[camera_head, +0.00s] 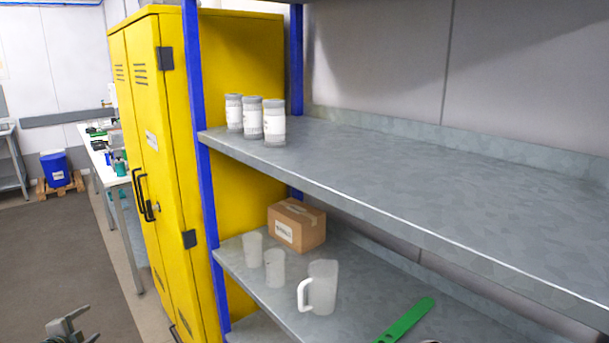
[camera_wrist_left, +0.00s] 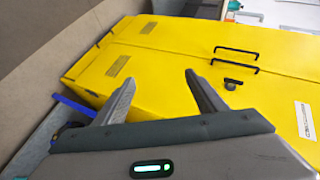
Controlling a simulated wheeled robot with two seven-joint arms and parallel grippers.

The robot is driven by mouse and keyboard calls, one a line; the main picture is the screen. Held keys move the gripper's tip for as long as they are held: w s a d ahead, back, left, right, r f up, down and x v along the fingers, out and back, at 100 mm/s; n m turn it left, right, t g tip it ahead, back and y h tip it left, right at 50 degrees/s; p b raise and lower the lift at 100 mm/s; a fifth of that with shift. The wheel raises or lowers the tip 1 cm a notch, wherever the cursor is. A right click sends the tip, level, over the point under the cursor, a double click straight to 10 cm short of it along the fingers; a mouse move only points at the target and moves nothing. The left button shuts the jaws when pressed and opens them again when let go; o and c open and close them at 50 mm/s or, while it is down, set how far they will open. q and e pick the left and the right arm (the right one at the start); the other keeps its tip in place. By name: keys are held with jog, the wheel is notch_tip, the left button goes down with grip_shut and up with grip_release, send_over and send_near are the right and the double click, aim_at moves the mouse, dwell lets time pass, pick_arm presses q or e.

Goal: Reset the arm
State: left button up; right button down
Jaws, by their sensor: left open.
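My left gripper (camera_head: 72,325) shows at the bottom left of the head view, low over the floor and left of the yellow cabinet (camera_head: 150,150). In the left wrist view, its two fingers (camera_wrist_left: 160,95) are spread apart with nothing between them. They point toward the yellow cabinet (camera_wrist_left: 180,65), whose doors and black handles show beyond. My right gripper is not in view.
A metal shelf unit with blue posts (camera_head: 202,160) stands right of the cabinet. Its upper shelf (camera_head: 400,190) holds several white jars (camera_head: 273,122). The lower shelf holds a cardboard box (camera_head: 297,225), beakers, a jug (camera_head: 320,288) and a green tool (camera_head: 406,320). Floor (camera_head: 50,250) at left is clear.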

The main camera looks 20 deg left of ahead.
pick_arm(q)
jog(key=s+a+f+n+g+y, duration=0.1)
jog(key=s+a+f+g, duration=0.35)
jog(key=s, duration=0.95)
jog(key=s+a+f+n+g+y, duration=0.15)
jog(key=s+f, duration=0.55)
jog(key=s, duration=0.7)
jog(key=s+a+f+n+g+y, duration=0.15)
jog(key=s+a+f+g, duration=0.3)
jog(key=s, duration=1.05)
jog(key=s+d+f+n+h, duration=0.1)
jog(key=s+d+f+h, duration=0.2)
jog(key=d+f, duration=1.05)
jog(key=s+d+f+n+h, duration=0.1)
jog(key=s+d+f+h, duration=0.15)
jog(key=d+f, duration=1.1)
jog(key=s+d+f+h, duration=0.1)
jog(key=d+f, duration=0.1)
jog(key=d, duration=1.2)
jog(key=s+d+f+n+h+b, duration=0.1)
jog(key=d+f, duration=0.2)
jog(key=d, duration=1.2)
jog(key=s+d+f+h+b, duration=0.1)
jog(key=d+f+h, duration=0.1)
jog(key=d, duration=1.2)
jog(key=shift+s+d+f+n, duration=0.15)
jog(key=shift+d+f+n, duration=0.25)
jog(key=shift+g, duration=0.25)
